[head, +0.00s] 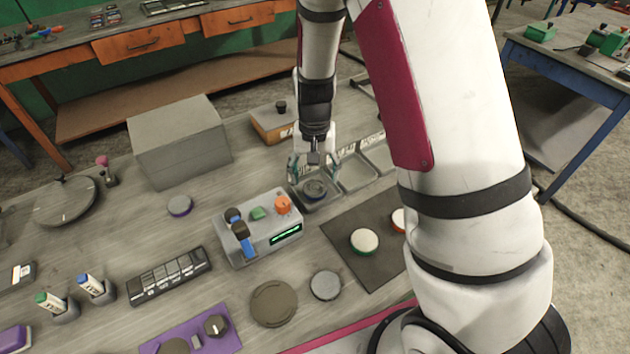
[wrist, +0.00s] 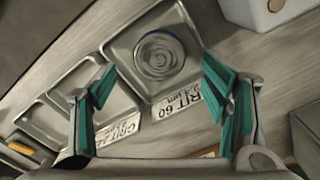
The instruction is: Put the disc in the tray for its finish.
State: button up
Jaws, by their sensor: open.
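A round grey disc (head: 315,189) with ring marks and a bluish rim lies inside the nearest of the metal trays (head: 325,205). In the wrist view the disc (wrist: 160,53) is near the middle of a tray (wrist: 118,42) with a label (wrist: 176,103) reading GRIT 60. My gripper (head: 314,172) is open above this tray, and nothing is between its fingers. In the wrist view the open gripper (wrist: 160,92) has its teal fingers spread, one to each side below the disc. Further trays (head: 357,172) stand in the same row; a second GRIT label (wrist: 119,130) is only partly readable.
A grey device (head: 262,232) with knobs and a lit display stands just left of the trays. A large grey box (head: 180,145) stands behind it.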

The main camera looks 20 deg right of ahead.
aim_at(314, 188)
jog(key=s+r+n+t+y, duration=0.1)
jog(key=s+r, duration=0.4)
jog(key=r, duration=0.7)
jog(key=s+r+n+t, duration=0.1)
jog(key=s+r, duration=0.4)
jog(key=r, duration=0.6)
jog(key=s+r+n+t+h, duration=0.1)
jog(key=s+r+n+t, duration=0.1)
jog(key=s, duration=1)
jog(key=shift+s+d+r+t, duration=0.2)
jog(key=shift+s+r+t, duration=0.25)
jog(key=shift+r, duration=0.8)
jog(key=shift+w, duration=0.1)
